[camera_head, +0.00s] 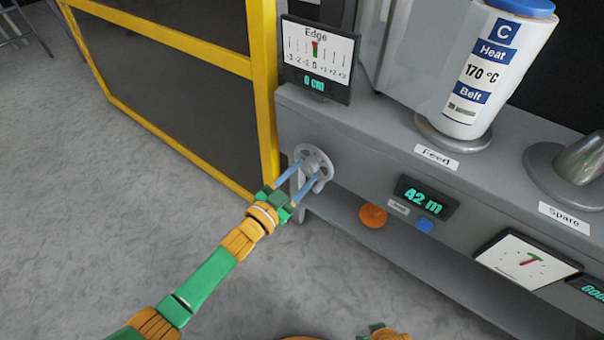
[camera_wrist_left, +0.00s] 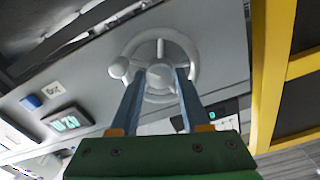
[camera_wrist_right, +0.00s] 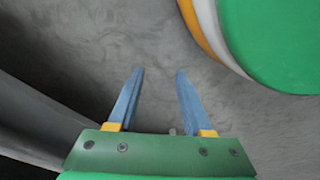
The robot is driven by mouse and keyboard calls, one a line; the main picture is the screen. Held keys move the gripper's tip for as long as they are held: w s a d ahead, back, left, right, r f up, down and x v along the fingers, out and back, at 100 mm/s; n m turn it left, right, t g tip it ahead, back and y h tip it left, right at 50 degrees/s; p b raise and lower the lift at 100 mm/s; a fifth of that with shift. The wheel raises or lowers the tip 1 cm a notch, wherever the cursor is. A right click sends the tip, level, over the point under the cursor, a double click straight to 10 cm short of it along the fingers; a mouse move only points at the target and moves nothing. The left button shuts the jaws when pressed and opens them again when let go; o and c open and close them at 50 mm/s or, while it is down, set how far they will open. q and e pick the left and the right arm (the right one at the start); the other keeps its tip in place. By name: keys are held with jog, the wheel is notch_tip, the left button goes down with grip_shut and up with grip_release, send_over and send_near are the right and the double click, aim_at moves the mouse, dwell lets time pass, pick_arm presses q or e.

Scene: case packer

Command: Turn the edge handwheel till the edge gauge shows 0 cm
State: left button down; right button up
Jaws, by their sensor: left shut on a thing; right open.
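The grey edge handwheel (camera_head: 314,160) sits on the front of the machine, below the edge gauge. It also shows in the left wrist view (camera_wrist_left: 187,47), with a round knob on its rim. My left gripper (camera_head: 302,178) is shut on the handwheel, its blue fingers on the hub (camera_wrist_left: 159,78). The edge gauge (camera_head: 317,52) has a scale with a pointer at about the middle, near 0, and its green readout (camera_head: 314,83) says 0 cm. My right gripper (camera_wrist_right: 158,75) is open and empty above grey floor in the right wrist view.
A yellow-framed dark guard (camera_head: 264,90) stands left of the handwheel. To the right are an orange knob (camera_head: 373,216), a 42 m display (camera_head: 426,197), a blue button (camera_head: 424,226) and a white Heat Belt roll (camera_head: 497,65) on the Feed post. Grey floor lies open at left.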

pick_arm(q)
jog(key=shift+c, duration=1.9)
grip_release()
pick_arm(e)
jog(key=shift+r, duration=0.1)
pick_arm(q)
jog(key=p+v, duration=0.2)
jog(key=v, duration=0.5)
pick_arm(e)
jog(key=shift+s+d+f, duration=0.2)
jog(key=shift+s+d, duration=0.2)
jog(key=shift+s, duration=0.2)
jog(key=shift+s+d+f, duration=0.2)
jog(key=shift+s+d, duration=0.15)
jog(key=shift+s, duration=0.25)
